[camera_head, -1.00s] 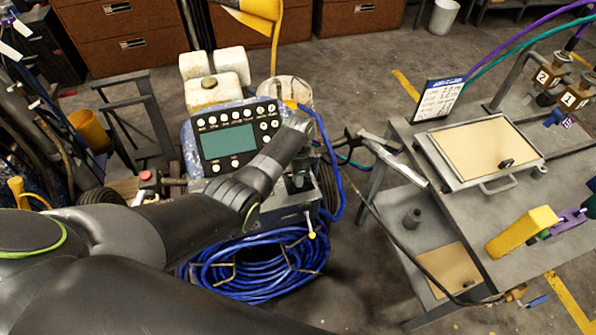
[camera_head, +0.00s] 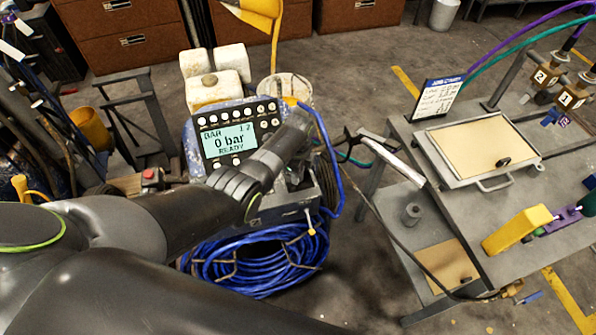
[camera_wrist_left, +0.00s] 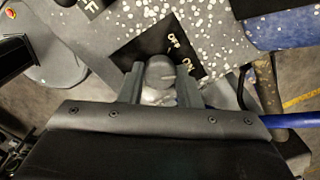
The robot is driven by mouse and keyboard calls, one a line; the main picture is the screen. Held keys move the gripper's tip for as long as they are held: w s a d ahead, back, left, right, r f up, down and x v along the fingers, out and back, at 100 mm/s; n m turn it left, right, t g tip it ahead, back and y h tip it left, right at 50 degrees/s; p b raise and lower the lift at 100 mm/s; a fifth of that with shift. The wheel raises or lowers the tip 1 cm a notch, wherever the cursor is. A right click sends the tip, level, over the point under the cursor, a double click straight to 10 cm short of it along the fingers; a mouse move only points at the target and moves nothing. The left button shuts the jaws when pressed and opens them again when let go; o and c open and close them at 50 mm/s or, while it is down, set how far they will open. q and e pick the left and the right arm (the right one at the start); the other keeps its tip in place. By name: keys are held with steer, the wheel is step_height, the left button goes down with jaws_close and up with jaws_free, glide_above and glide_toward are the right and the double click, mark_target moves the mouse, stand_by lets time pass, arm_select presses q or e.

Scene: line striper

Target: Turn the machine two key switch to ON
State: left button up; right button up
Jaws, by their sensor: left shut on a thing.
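The key switch (camera_wrist_left: 160,70) is a dark rounded knob on a black plate marked OFF and ON, in the left wrist view. My left gripper (camera_wrist_left: 160,92) is shut on it, one finger on each side. The ON label is just right of the knob and OFF is above it; which mark the knob points at is hard to tell. In the head view, the machine's display (camera_head: 229,142) is lit and reads "0 bar READY". My left arm hides much of the switch area there. My right gripper is not in view.
A coil of blue hose (camera_head: 255,268) lies below the machine. A grey bench (camera_head: 470,205) stands at the right with a framed tan panel (camera_head: 480,147) and a yellow block (camera_head: 518,230). A red button (camera_head: 149,174) is left of the machine. Floor shows between machine and bench.

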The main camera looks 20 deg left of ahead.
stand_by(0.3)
arm_select(q)
steer(key=o, duration=1)
steer(key=shift+c, duration=0.2)
steer(key=shift+r, duration=0.55)
step_height(320, 180, up, 5)
steer(key=shift+r+p, duration=0.1)
steer(key=shift+p, duration=0.7)
step_height(320, 180, up, 11)
steer(key=shift+b, duration=0.45)
